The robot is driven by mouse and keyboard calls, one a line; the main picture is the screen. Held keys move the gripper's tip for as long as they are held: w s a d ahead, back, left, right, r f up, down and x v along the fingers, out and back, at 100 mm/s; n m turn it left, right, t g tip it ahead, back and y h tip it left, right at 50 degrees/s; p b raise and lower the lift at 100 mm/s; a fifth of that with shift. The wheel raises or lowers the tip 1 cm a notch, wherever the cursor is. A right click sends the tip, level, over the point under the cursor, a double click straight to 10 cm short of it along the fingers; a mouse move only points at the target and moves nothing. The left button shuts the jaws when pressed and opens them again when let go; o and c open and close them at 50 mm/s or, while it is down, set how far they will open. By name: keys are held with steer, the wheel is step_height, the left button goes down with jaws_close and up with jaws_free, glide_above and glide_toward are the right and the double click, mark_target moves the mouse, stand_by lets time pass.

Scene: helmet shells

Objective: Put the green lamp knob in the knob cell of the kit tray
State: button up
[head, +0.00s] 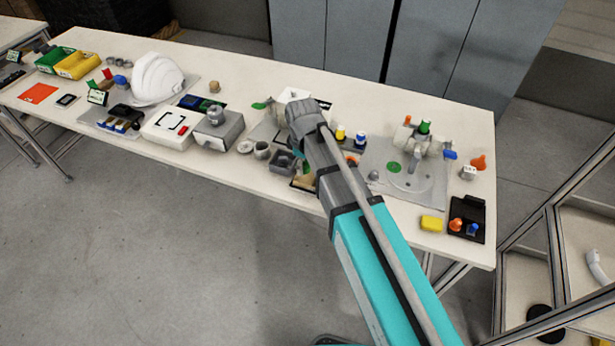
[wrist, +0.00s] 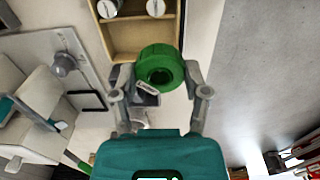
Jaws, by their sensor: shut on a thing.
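The green lamp knob (wrist: 161,66), a ribbed ring with a dark hole, is between the fingers of my gripper (wrist: 163,80) in the wrist view. My gripper is shut on it. Beyond the knob is a tan tray (wrist: 128,42) with walled cells, which looks like the kit tray. Its upper cells hold two pale round-ended pieces (wrist: 156,7); the larger cell looks empty where it shows. The knob overlaps that tray's lower right edge in the picture; I cannot tell its height above it. In the head view my arm hides the gripper, the knob and most of the tray (head: 302,182).
A grey plate with a fixture (head: 425,180) stands right of my arm. A dark grey compartment box (head: 283,163) and a grey machine block (head: 217,130) lie left of it. A white helmet shell (head: 157,80) is further left. The table's front edge is close to the tray.

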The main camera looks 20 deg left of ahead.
mark_target(307, 177)
steer(key=shift+w+f+b, duration=0.55)
steer(key=shift+w+f, duration=0.2)
steer(key=shift+f, duration=0.15)
steer(key=shift+w+d+f+b, duration=0.1)
steer(key=shift+w+f+b, duration=0.15)
steer(key=shift+f+b, duration=0.15)
steer(key=shift+w+f+b, duration=0.15)
steer(key=shift+f+b, duration=1.45)
steer(key=shift+f, duration=0.2)
steer(key=o, duration=0.6)
steer(key=shift+o, duration=0.2)
steer(key=shift+r, duration=0.1)
